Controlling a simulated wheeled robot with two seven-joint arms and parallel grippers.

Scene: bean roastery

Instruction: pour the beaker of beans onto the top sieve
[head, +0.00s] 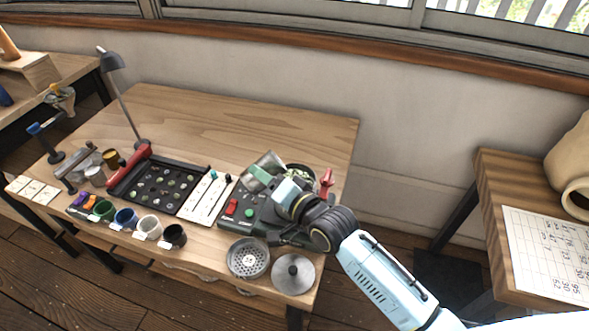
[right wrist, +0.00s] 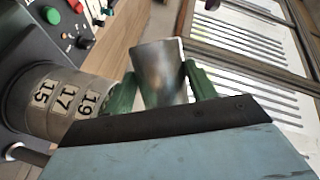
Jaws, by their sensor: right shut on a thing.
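My right gripper (head: 268,176) is shut on a grey, see-through-looking beaker (head: 270,160), held tilted up beside the sieve stack. In the right wrist view the beaker (right wrist: 160,72) sits between the green fingers (right wrist: 158,88). Its contents cannot be made out. The sieve stack (right wrist: 55,100) has rings labelled 15, 17 and 19 and stands close to the beaker. In the head view its top (head: 304,169) shows partly behind my gripper, with greenish bits at it. My left gripper is not in view.
The stack stands by a dark machine with red and green buttons (head: 240,210). A perforated disc (head: 248,258) and a lid (head: 293,273) lie at the front edge. The table's back is clear.

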